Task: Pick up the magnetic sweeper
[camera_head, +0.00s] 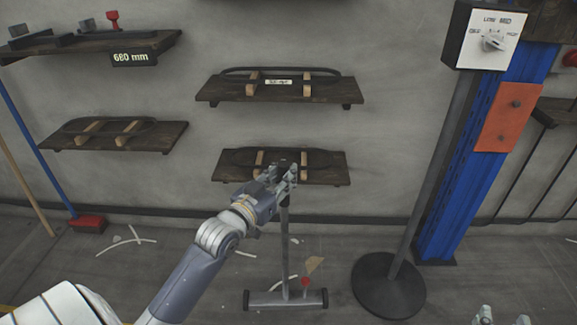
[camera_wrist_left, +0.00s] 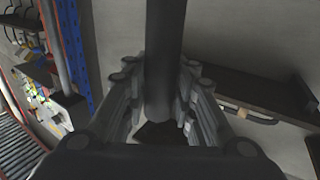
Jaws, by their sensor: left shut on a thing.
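The magnetic sweeper (camera_head: 286,299) is a wide grey bar with dark ends on the floor and a thin upright handle. A small red knob shows near its base. My left gripper (camera_head: 287,176) is shut on the upper part of the handle. In the left wrist view the dark handle (camera_wrist_left: 163,60) runs between the two fingers of my left gripper (camera_wrist_left: 160,105). The top of the handle is hidden by the gripper in the head view. The fingertips of my right gripper (camera_head: 503,318) show at the bottom right edge, apart and with nothing between them.
A control box (camera_head: 488,38) stands on a pole with a round black base (camera_head: 389,287), right of the sweeper. A blue column (camera_head: 460,170) is behind it. Wall shelves (camera_head: 330,172) hang behind my left gripper.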

